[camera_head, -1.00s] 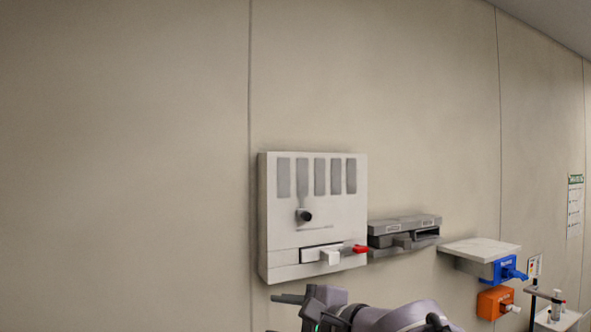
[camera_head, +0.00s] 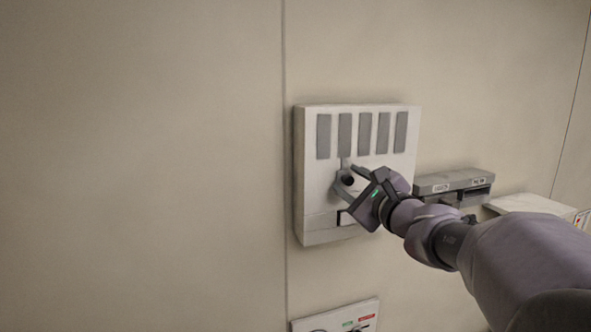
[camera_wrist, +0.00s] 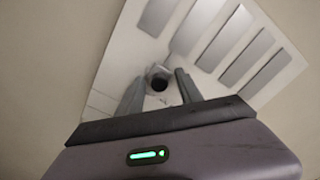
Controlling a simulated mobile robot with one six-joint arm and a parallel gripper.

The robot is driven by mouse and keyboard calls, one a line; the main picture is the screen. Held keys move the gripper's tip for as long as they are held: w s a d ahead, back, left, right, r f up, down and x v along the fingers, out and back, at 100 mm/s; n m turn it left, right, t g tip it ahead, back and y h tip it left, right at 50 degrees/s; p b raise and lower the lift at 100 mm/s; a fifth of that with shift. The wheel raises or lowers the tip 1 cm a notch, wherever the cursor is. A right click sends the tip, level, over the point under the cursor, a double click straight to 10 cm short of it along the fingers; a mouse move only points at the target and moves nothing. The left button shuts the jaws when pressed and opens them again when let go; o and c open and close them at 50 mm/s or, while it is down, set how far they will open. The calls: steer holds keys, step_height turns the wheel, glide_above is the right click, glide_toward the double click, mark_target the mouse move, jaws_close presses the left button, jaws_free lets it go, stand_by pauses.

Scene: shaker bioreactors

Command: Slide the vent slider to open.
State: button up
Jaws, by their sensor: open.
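The white vent panel (camera_head: 310,215) is on the wall, with several grey slats in a row across its upper part. In the wrist view, the knob (camera_wrist: 158,83) sits between the two grey fingers, with a gap on each side. I cannot tell whether the fingers reach past its front.
A grey wall unit (camera_head: 455,183) is just right of the panel, close to my arm. A pale shelf (camera_head: 530,205) lies farther right, partly behind my arm. A labelled white box (camera_head: 340,318) is below. The wall to the left is bare.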

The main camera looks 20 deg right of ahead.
steer(key=shift+w, duration=0.45)
steer(key=shift+s+a+r, duration=0.1)
steer(key=shift+s+a, duration=0.1)
steer(key=shift+s, duration=0.05)
jaws_close()
steer(key=shift+d, duration=0.15)
stand_by(0.8)
